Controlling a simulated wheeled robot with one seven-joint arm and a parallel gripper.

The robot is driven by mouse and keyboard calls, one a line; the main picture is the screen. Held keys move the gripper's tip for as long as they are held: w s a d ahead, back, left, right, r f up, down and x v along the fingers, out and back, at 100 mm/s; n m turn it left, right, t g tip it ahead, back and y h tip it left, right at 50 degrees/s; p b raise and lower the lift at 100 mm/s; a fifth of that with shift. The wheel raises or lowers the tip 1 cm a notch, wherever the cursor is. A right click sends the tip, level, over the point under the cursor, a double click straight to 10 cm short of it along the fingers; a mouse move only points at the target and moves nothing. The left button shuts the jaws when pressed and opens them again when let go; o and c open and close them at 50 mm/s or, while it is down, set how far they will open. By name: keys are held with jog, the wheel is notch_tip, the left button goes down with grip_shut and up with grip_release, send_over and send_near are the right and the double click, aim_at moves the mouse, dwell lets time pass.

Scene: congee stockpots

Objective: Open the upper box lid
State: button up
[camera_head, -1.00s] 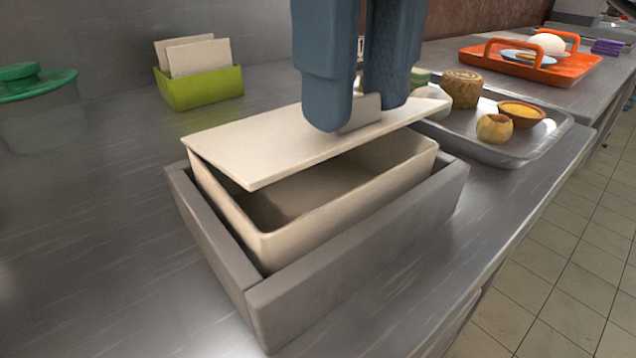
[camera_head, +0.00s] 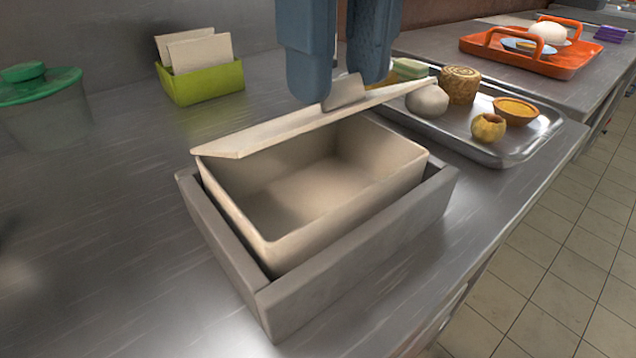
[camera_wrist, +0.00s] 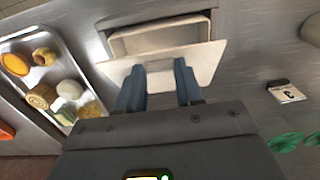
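The cream box (camera_head: 340,216) sits in a grey open-topped frame (camera_head: 360,258) on the metal counter. Its cream lid (camera_head: 270,134) is tilted up, attached or resting along the far side, with the near edge raised, so the empty inside shows. My gripper (camera_head: 345,92) has its blue fingers around a grey tab (camera_head: 343,92) on the lid. In the wrist view my gripper (camera_wrist: 160,85) has one finger on each side of the tab (camera_wrist: 160,75), seemingly touching it. The lid (camera_wrist: 205,60) and box (camera_wrist: 160,38) also show there.
A metal tray (camera_head: 480,150) with food items stands right of the box. An orange tray (camera_head: 560,65) is farther back. A lime-green holder (camera_head: 205,85) with cards and a green-lidded container (camera_head: 45,120) stand at left. Counter left of the frame is clear.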

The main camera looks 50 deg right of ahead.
jog(key=shift+w+r, duration=0.1)
jog(key=shift+r, duration=0.05)
jog(key=shift+w+d+r+p, duration=0.1)
jog(key=shift+w+r+p, duration=0.3)
jog(key=shift+p, duration=0.3)
jog(key=shift+w+d+r+p, duration=0.15)
jog(key=shift+w+r+p, duration=0.25)
jog(key=shift+w+p, duration=0.15)
jog(key=shift+w+d+r+p, duration=0.1)
jog(key=shift+w+r+p, duration=0.15)
jog(key=shift+p, duration=0.15)
jog(key=shift+w, duration=0.3)
jog(key=shift+d+r+p, duration=0.1)
jog(key=shift+r+p, duration=0.05)
jog(key=shift+p, duration=0.15)
jog(key=shift+c, duration=0.3)
